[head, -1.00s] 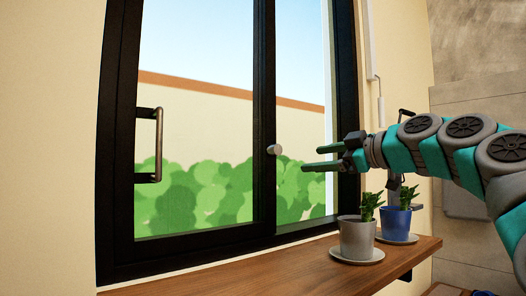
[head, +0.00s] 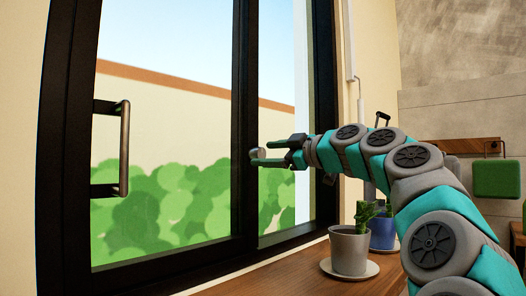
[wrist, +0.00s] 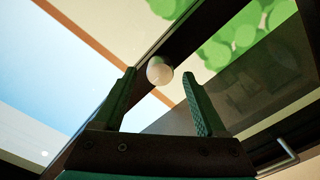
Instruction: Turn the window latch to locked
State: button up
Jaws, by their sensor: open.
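The window latch (head: 256,153) is a small pale round knob on the black middle upright of the sliding window (head: 243,120). It also shows in the wrist view as a whitish knob (wrist: 160,71) just beyond and between my fingertips. My gripper (head: 254,152) is open, its two green fingers pointing left at the knob. In the head view the fingertips overlap the knob's edge. I cannot tell whether they touch it. My gripper (wrist: 164,85) holds nothing.
A dark bar handle (head: 123,148) stands out from the left window frame. A grey pot (head: 349,250) and a blue pot (head: 382,232) with plants stand on saucers on the wooden sill (head: 290,278), below my arm. A green item (head: 497,178) hangs at the right.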

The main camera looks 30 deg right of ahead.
jog(key=shift+x, duration=0.9)
grip_shut()
